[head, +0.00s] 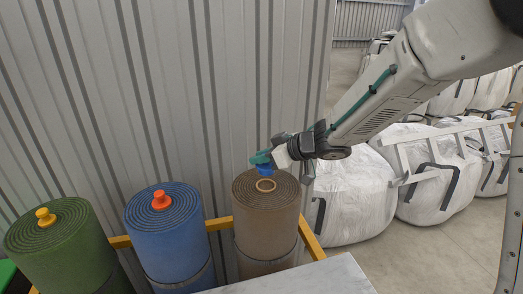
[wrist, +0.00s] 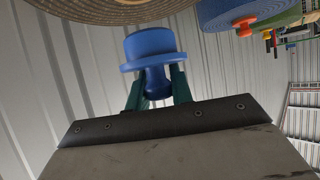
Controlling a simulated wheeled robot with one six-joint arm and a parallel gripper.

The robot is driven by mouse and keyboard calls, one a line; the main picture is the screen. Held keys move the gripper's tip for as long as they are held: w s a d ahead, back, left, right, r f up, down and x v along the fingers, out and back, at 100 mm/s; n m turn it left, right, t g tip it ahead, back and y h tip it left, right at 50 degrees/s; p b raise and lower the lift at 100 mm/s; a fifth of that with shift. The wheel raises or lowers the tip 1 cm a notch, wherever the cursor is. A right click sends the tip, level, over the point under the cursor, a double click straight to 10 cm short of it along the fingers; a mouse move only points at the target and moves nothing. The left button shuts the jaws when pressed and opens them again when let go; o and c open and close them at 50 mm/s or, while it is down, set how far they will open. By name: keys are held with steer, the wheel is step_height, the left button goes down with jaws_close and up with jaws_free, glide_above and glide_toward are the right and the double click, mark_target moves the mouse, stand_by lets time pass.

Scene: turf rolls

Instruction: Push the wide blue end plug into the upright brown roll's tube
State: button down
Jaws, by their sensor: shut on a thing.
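The wide blue end plug (head: 264,169) is held in my gripper (head: 262,158), just above the upright brown roll (head: 268,222). The roll's pale tube rim (head: 266,185) shows at the centre of its coiled top, a little below the plug. In the wrist view my gripper (wrist: 156,86) has its two green fingers shut on the plug's narrow grip, with the flange and wide end (wrist: 152,46) pointing away from the fingers. The brown roll's coiled top (wrist: 95,12) fills the upper left there; its tube opening is not visible in that view.
A blue roll (head: 168,240) with an orange plug (head: 161,200) and a green roll (head: 60,245) with a yellow plug (head: 45,217) stand to the left. A yellow rail (head: 312,240) runs around the rolls. Corrugated wall (head: 180,80) is behind; white bulk bags (head: 345,195) are at right.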

mark_target(267, 166)
steer(key=shift+f, duration=1.65)
steer(key=shift+f, duration=1.6)
steer(key=c, duration=1.1)
jaws_free()
steer(key=shift+c, duration=0.2)
steer(key=v, duration=0.8)
steer(key=shift+f, duration=0.1)
